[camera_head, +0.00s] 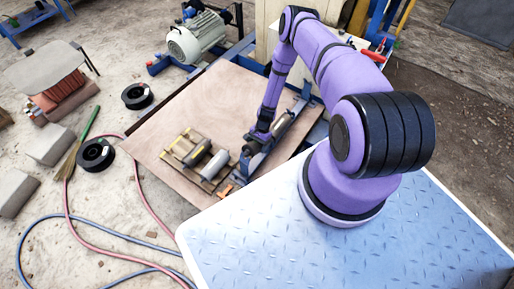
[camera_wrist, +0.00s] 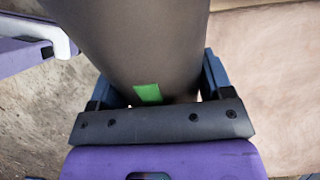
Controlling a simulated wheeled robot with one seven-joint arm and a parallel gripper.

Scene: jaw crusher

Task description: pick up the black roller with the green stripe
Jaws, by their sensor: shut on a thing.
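A dark grey-black roller (camera_wrist: 135,45) with a small green stripe (camera_wrist: 147,94) fills the top middle of the wrist view. It sits between the two blue fingers of my gripper (camera_wrist: 158,88), which is shut on it. In the head view my gripper (camera_head: 251,150) is low over the brown board, just right of the wooden rack. The held roller is hard to make out there, and its green stripe does not show.
The wooden rack (camera_head: 178,158) on the brown board (camera_head: 215,95) carries a dark roller with yellow (camera_head: 197,155) and a light grey roller (camera_head: 215,164). A blue metal frame (camera_head: 295,118) stands right of my gripper. An orange item (camera_head: 225,191) lies near the board's front edge.

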